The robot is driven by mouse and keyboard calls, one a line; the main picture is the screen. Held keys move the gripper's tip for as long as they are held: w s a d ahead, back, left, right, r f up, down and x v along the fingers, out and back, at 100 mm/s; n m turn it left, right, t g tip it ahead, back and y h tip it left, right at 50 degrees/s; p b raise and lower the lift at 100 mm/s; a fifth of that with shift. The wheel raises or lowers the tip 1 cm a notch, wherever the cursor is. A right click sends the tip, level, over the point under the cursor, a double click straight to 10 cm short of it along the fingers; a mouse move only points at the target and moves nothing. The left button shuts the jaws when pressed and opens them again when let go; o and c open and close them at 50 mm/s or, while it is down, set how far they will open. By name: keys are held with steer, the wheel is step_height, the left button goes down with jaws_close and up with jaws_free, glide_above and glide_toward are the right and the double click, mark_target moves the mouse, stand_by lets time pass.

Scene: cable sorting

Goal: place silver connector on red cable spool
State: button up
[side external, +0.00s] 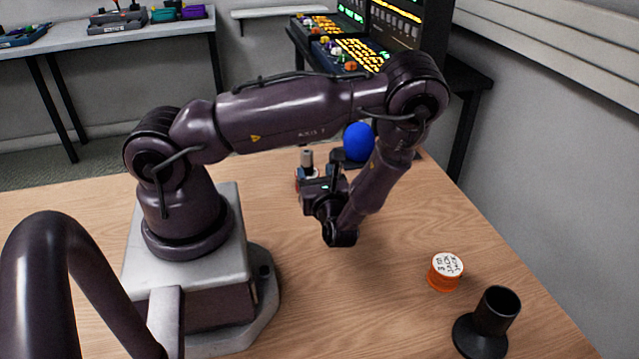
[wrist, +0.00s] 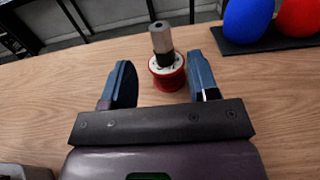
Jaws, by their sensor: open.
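The silver connector (wrist: 160,38), a silver cylinder with a dark lower end, stands upright on the white top of the red cable spool (wrist: 168,78) in the wrist view. My gripper (wrist: 160,64) is open, with one finger to each side of the spool and a gap on both sides. In the side view the connector (side external: 307,158) shows just above my gripper (side external: 309,180). Most of the spool is hidden there behind the gripper; a bit of its red edge shows at the left.
An orange spool (side external: 443,275) with a white, lettered top and a black cup-like holder (side external: 495,312) stand at the right. A blue rounded object (side external: 358,142) and a red one (wrist: 299,17) sit on a dark base behind. The table's middle is mostly clear.

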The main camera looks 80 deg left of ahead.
steer(key=d, duration=0.3)
steer(key=shift+d, duration=0.15)
steer(key=s+d+r+n+t+h, duration=0.1)
steer(key=d+r+n+t+h, duration=0.1)
steer(key=d+r+n+h, duration=0.3)
steer(key=s+d+r+n+t+h, duration=0.1)
steer(key=d+r+n+h, duration=0.3)
steer(key=r, duration=0.9)
steer(key=s+d+r+n+t+h, duration=0.2)
steer(key=d+r+n+h, duration=0.3)
steer(key=r+n+h, duration=0.4)
steer(key=shift+d+r+t, duration=0.3)
steer(key=shift+r, duration=0.15)
